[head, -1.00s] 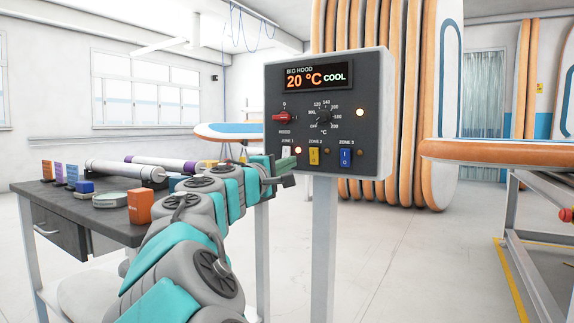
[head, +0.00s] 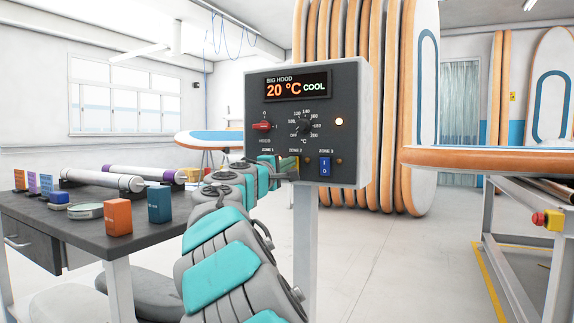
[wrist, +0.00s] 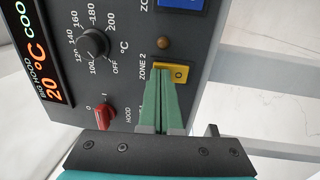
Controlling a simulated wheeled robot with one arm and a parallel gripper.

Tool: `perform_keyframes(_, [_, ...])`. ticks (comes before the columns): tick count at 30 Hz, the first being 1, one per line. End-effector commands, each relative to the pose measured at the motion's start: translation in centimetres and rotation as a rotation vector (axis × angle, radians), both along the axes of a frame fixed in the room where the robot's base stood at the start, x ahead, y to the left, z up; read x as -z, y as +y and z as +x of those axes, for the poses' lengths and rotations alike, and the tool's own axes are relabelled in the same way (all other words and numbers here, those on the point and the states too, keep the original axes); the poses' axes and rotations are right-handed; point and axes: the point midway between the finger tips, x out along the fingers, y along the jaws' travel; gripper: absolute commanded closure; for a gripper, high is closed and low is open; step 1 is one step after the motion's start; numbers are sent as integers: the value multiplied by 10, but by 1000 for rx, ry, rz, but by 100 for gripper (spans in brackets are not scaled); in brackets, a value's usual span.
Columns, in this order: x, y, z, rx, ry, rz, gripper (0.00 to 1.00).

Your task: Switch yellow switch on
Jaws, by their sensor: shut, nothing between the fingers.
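The yellow switch (wrist: 182,73), labelled ZONE 2, is on the grey BIG HOOD control panel (head: 352,95). In the head view only a sliver of the yellow switch (head: 296,160) shows past my fingers. My gripper (wrist: 164,72) is shut and empty, with its green fingertips over the upper, I-side part of the switch. The "0" mark on its lower part is visible. I cannot tell whether the tips touch it. The lamp beside the yellow switch (wrist: 164,43) looks brown and unlit. My gripper also shows in the head view (head: 290,168).
The blue ZONE 3 switch (head: 325,167) is right of the yellow one. A red HOOD knob (head: 262,126) and a black temperature dial (head: 304,127) are above. The ZONE 1 switch is hidden by my arm. A dark table (head: 90,235) with boxes and rolls stands at left.

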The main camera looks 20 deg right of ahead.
Motion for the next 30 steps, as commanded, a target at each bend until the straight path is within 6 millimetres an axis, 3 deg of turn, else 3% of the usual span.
perform_keyframes(10, [-10,-3,3,-1,26,35,100])
perform_keyframes(12, [-2,-3,3,0,26,34,100])
perform_keyframes(19, [-3,-1,1,-1,25,34,100])
perform_keyframes(26, [-8,23,-15,-2,25,32,100])
perform_keyframes(30, [-14,47,-34,-3,24,30,100])
